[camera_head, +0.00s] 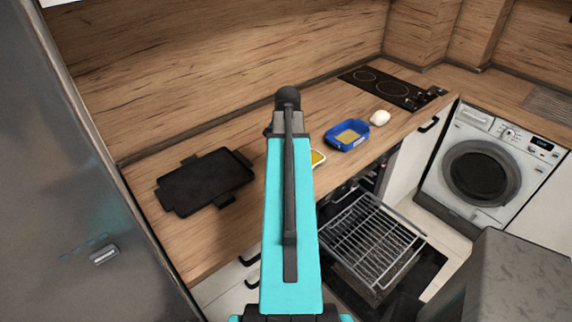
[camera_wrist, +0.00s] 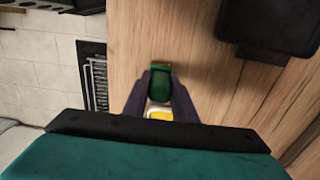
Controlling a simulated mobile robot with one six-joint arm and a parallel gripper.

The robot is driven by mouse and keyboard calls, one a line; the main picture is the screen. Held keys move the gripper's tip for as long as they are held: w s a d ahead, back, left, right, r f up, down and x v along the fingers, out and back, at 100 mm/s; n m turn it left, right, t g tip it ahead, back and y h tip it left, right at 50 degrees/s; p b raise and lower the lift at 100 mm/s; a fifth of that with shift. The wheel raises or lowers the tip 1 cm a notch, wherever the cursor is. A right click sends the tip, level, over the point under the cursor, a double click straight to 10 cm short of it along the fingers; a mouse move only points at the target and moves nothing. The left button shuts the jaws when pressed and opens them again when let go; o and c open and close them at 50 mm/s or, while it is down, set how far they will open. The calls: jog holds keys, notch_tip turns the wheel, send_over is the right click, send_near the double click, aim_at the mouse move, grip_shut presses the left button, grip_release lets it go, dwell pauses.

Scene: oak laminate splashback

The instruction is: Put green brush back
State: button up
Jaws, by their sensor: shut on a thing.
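In the wrist view, my gripper (camera_wrist: 160,88) has its two dark fingers closed on the sides of the green brush (camera_wrist: 159,84). The brush is a dark green, rounded piece with a lighter edge at its far end, seen over the wooden worktop. How far it is above the worktop, or whether it touches it, I cannot tell. A yellow and white thing (camera_wrist: 159,113) shows between the fingers, nearer the wrist; its shape is partly hidden. In the head view my turquoise arm hides both gripper and brush.
A black griddle tray (camera_head: 205,182) lies left on the worktop (camera_head: 250,205). Right of my arm are a yellow thing with a pale rim (camera_head: 318,158), a blue dish (camera_head: 347,135), a white rounded thing (camera_head: 380,118) and a hob (camera_head: 385,88). An open oven rack (camera_head: 370,240) juts out below.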

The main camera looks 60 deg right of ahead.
jog(key=shift+f, duration=0.55)
jog(key=o, duration=1.1)
jog(key=shift+r, duration=0.15)
jog(key=shift+r+b, duration=1.8)
jog(key=shift+r, duration=4.95)
